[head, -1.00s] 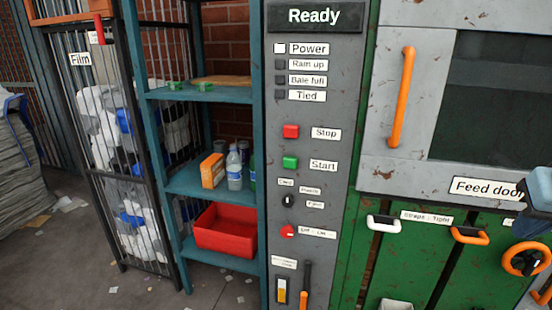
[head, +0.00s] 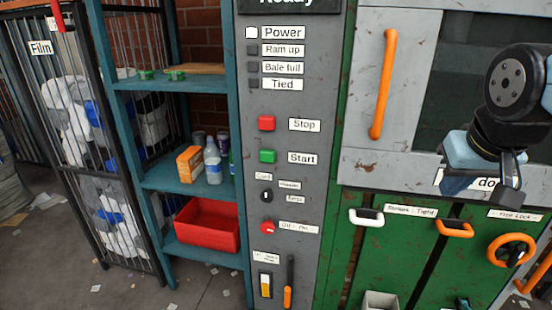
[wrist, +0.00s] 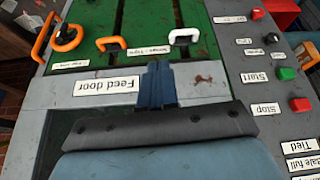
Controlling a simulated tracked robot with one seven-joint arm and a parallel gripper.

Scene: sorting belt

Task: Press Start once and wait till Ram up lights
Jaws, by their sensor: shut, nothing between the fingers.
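The green Start button (head: 267,156) sits on the grey control panel (head: 325,60), below the red Stop button (head: 267,123). In the wrist view, Start (wrist: 287,73) is at the right, upside down. The Ram up lamp (head: 253,50) is dark, while the Power lamp (head: 251,32) above it is white. My gripper (head: 470,186) is in front of the feed door's lower edge, well right of Start and apart from it. Its shut fingers (wrist: 157,85) show in the wrist view with nothing between them. The display at the panel top is cut off.
The orange door handle (head: 383,85) stands between my gripper and the panel. Strap handles (head: 455,229) and an orange wheel (head: 511,251) are below. A selector (head: 266,195) and red knob (head: 267,227) lie under Start. A shelf with a red bin (head: 207,225) is left.

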